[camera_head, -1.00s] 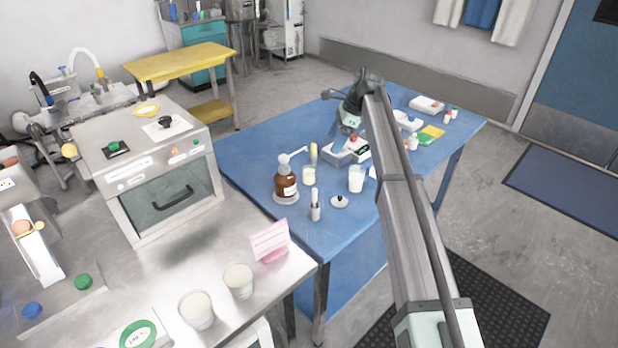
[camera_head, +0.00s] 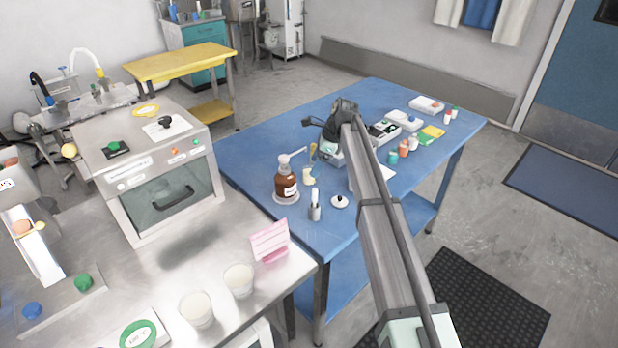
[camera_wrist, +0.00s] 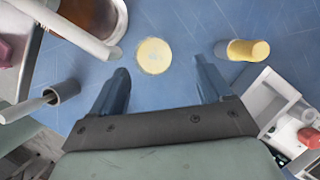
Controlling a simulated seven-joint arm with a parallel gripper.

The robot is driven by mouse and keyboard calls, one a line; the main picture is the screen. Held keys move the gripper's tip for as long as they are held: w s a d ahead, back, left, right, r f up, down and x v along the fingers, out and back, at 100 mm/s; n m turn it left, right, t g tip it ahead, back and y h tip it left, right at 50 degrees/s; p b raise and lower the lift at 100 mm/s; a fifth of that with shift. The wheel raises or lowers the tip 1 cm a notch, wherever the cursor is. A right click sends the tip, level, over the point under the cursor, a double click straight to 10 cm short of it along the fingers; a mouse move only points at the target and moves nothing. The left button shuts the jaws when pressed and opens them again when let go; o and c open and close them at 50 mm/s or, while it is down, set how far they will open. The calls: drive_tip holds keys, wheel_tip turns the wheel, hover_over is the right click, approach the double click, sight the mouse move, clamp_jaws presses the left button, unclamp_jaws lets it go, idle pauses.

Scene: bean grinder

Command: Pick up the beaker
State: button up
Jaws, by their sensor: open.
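A small round vessel with cream-coloured contents, which may be the beaker, shows from above in the wrist view (camera_wrist: 153,55). In the head view it stands on the blue table beside the brown bottle (camera_head: 306,176). My gripper (camera_wrist: 161,72) is open and empty. Its two fingers point toward the cream vessel, one to each side of it in the picture, with the vessel just past the tips. I cannot tell the height gap. In the head view my arm hides the fingertips. Two larger beakers with pale contents (camera_head: 197,309) (camera_head: 239,280) stand on the steel bench.
The brown bottle (camera_wrist: 95,15) with its white spout is close on the left. A yellow-topped cylinder (camera_wrist: 248,50) is close on the right. A grey holder with a rod (camera_wrist: 62,92) is at lower left, and a white device (camera_wrist: 275,105) at lower right.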

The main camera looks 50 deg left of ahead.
drive_tip(key=shift+s+x, duration=0.15)
drive_tip(key=shift+x, duration=1.15)
drive_tip(key=shift+s+x, duration=0.2)
drive_tip(key=shift+x, duration=1.15)
drive_tip(key=shift+r, duration=0.1)
drive_tip(key=c, duration=1.1)
drive_tip(key=shift+r, duration=0.2)
drive_tip(key=shift+r, duration=1.45)
drive_tip(key=shift+d+r, duration=0.2)
drive_tip(key=shift+d, duration=8.65)
drive_tip(key=shift+d, duration=0.15)
